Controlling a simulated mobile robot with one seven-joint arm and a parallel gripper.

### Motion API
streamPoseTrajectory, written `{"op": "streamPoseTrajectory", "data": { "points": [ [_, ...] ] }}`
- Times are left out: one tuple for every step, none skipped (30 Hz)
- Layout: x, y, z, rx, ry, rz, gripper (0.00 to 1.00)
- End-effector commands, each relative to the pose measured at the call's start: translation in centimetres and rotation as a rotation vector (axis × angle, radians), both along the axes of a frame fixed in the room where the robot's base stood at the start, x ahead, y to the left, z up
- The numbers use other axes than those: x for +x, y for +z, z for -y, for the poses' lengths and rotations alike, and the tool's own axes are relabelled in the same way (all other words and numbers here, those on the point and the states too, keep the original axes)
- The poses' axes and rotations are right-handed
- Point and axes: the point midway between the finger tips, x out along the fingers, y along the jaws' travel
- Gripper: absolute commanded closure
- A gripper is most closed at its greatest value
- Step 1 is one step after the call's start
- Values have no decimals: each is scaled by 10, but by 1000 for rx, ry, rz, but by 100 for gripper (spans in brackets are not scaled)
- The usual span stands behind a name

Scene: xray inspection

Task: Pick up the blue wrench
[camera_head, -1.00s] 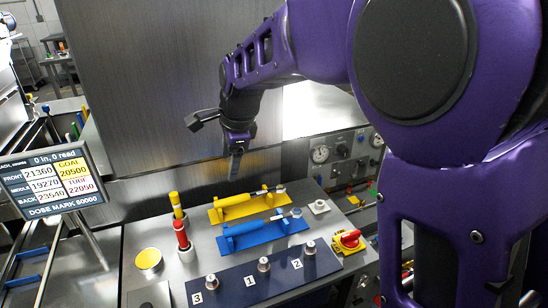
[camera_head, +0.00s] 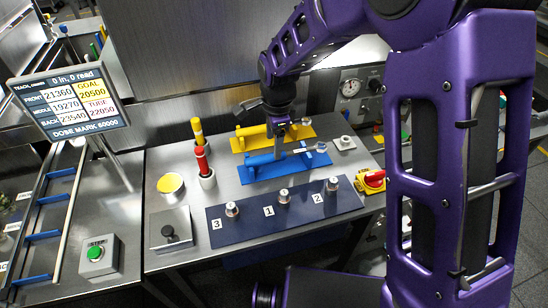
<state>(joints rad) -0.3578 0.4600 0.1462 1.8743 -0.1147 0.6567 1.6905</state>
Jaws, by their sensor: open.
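The blue wrench (camera_head: 262,161) lies in a blue holder on the steel bench, its bright metal end toward the right. A yellow wrench (camera_head: 253,131) lies in a like yellow holder just behind it. My gripper (camera_head: 279,151) points down over the blue wrench, near the middle of its holder, and hides part of both wrenches. The jaws are open, seen nearly edge-on. I cannot tell whether the fingers touch the blue wrench or straddle it.
A dark blue panel (camera_head: 245,228) with several metal knobs lies in front. Red (camera_head: 202,160) and yellow (camera_head: 197,129) handled tools stand upright at left.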

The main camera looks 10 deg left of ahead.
Motion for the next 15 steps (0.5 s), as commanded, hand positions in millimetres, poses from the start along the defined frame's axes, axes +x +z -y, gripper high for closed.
{"op": "streamPoseTrajectory", "data": {
  "points": [
    [0,-3,0,0,0,-1,30],
    [0,-4,0,0,0,-1,30],
    [1,-7,0,-1,0,-2,30],
    [1,-10,0,-1,0,-3,30],
    [1,-14,1,-1,-1,-3,30],
    [2,-20,1,-1,-2,-3,30],
    [3,-26,1,-1,-2,-4,30],
    [3,-31,1,-2,-2,-5,30],
    [5,-37,1,-1,-1,-3,30],
    [5,-41,1,-1,-1,-3,30],
    [6,-45,0,-1,-1,-3,30],
    [6,-48,0,-1,-2,-2,30],
    [7,-51,-1,-1,-1,-2,30],
    [7,-52,-1,0,-1,-1,30],
    [8,-54,-1,0,0,0,30]
  ]
}}
